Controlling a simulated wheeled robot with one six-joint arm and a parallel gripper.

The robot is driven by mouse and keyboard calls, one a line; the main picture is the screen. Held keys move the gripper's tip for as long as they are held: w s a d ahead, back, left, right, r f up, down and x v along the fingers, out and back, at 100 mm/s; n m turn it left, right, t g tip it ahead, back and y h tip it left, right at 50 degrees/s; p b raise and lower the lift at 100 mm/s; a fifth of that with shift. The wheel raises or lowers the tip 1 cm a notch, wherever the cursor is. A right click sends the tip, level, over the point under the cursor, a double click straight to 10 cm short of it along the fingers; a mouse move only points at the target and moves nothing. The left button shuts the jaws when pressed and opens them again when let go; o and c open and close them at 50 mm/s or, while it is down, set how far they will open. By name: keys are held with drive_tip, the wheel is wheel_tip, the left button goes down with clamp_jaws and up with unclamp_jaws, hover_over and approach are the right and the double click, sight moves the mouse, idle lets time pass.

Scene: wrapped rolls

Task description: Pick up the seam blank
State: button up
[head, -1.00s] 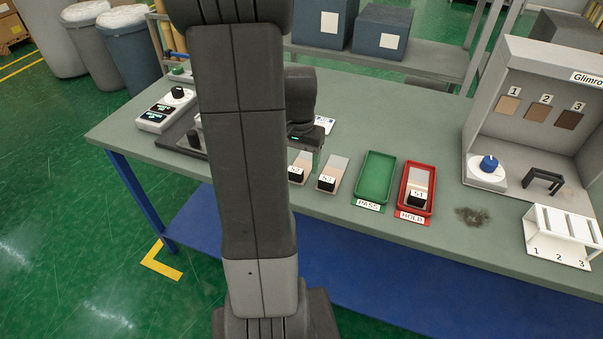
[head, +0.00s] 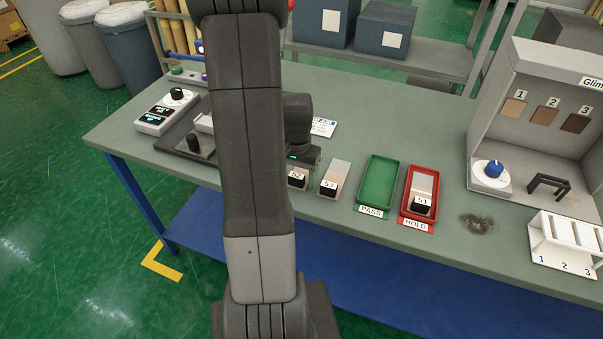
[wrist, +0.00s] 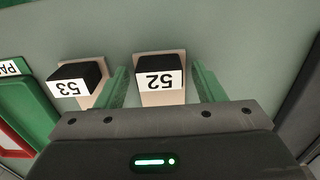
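Small tan blanks with black ends and white number labels are in view. Blank 52 (wrist: 160,92) lies on the bench between the two green fingers of my gripper (wrist: 162,82) in the wrist view. The fingers are open, with a gap on each side of it. It also shows in the head view (head: 297,182), partly hidden by my gripper. Blank 53 (wrist: 78,88) lies beside it, outside one finger; it shows in the head view (head: 329,187) too. Blank 51 (head: 421,200) lies in the red HOLD tray (head: 406,210). No label reads "seam".
The empty green PASS tray (head: 377,185) stands between blank 53 and the HOLD tray. A dark smudge (head: 477,223), a white slotted rack (head: 562,240) and a grey booth (head: 535,110) are at right. Control boxes (head: 165,112) stand at left.

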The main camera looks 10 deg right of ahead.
drive_tip(key=c, duration=0.9)
drive_tip(key=shift+r, duration=0.15)
